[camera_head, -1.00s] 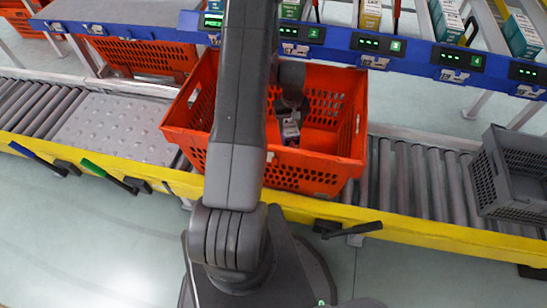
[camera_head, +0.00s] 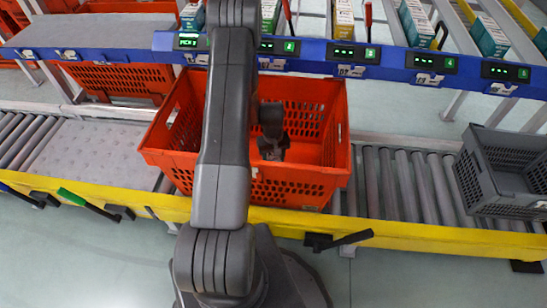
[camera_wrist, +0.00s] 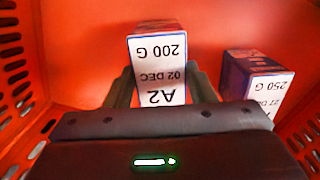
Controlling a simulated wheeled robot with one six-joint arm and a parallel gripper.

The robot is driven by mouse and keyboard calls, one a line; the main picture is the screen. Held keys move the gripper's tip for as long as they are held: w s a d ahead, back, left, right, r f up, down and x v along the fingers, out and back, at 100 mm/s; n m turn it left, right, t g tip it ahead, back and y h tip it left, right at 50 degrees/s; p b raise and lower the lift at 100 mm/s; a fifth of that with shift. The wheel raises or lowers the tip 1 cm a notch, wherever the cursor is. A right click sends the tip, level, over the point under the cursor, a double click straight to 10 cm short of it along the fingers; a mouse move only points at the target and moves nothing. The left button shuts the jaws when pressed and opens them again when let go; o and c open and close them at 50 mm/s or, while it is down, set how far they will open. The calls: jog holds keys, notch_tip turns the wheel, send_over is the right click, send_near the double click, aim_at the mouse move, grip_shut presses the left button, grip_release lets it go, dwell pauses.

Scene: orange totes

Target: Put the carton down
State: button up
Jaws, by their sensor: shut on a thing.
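My gripper (camera_wrist: 162,85) is shut on a carton (camera_wrist: 158,68) with a white label reading A2, 02 DEC and 200 G. One finger shows on each side of it. The carton is inside the orange tote (camera_wrist: 75,35); I cannot tell whether it touches the floor. In the head view my gripper (camera_head: 273,146) is down inside the orange tote (camera_head: 300,192), and the held carton is hidden there. A second carton (camera_wrist: 252,80), purple with a white 250 G label, lies in the tote to the right, apart from the held one.
The tote stands on a roller conveyor (camera_head: 410,185) with a yellow front rail (camera_head: 390,231). A grey crate (camera_head: 500,180) is at the right. A blue rail (camera_head: 390,58) with numbered displays and several cartons behind it runs along the back.

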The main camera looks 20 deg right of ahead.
jog(key=shift+f+b, duration=0.4)
jog(key=shift+b, duration=0.05)
jog(key=o, duration=1.1)
jog(key=shift+r, duration=0.1)
jog(key=shift+r+p, duration=0.55)
jog(key=shift+p, duration=0.1)
jog(key=r, duration=0.4)
jog(key=r+p, duration=0.1)
jog(key=r, duration=0.6)
jog(key=shift+w+r+p, duration=0.25)
jog(key=shift+r+p, duration=0.05)
